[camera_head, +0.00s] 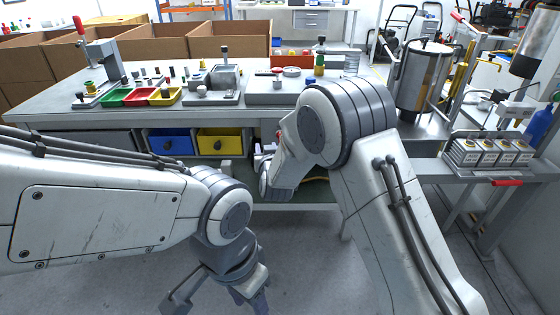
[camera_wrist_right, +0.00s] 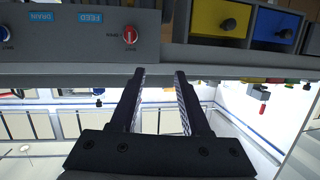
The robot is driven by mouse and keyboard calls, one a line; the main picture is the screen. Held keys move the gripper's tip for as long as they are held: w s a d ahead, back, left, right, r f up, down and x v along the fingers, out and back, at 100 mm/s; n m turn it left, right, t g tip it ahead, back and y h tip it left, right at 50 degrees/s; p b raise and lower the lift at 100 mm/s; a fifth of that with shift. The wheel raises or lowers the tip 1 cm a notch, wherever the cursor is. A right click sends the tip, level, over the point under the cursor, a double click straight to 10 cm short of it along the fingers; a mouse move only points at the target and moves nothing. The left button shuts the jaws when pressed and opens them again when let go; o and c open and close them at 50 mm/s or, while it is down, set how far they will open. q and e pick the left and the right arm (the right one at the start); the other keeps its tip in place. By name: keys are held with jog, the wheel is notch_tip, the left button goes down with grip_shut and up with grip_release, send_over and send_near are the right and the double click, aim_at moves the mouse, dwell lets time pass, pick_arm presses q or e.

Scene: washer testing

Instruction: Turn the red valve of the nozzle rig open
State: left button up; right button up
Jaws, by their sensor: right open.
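A red lever handle (camera_head: 508,183) sticks out at the front of the right-hand rig, below a row of white-labelled blocks (camera_head: 490,153). In the right wrist view a round red knob (camera_wrist_right: 130,36) sits on a grey panel (camera_wrist_right: 70,40) beside blue labels. I cannot tell which of the two is the nozzle rig's valve. My right gripper (camera_wrist_right: 157,75) is open and empty, with its fingers below the panel edge in that picture and apart from the knob. In the head view my right arm largely hides it. My left gripper is low at the bottom edge, its fingertips cut off.
The grey bench (camera_head: 50,105) carries trays and fixtures, with a blue bin (camera_head: 168,142) and a yellow bin (camera_head: 220,142) under it. A metal cylinder (camera_head: 420,75) stands at the right. Floor is clear in front of the bench.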

jog(key=w+d+f+m+t+h+b, duration=0.1)
jog(key=w+d+f+t+h+b, duration=0.1)
jog(key=w+d+f+t+b, duration=0.3)
pick_arm(q)
notch_tip(320, 180, down, 7)
jog(key=shift+r, duration=0.15)
pick_arm(e)
jog(key=w+g, duration=0.2)
jog(key=w, duration=0.6)
jog(key=shift+w+a+f, duration=0.35)
jog(key=shift+w+a, duration=0.05)
jog(key=shift+a, duration=0.05)
grip_shut()
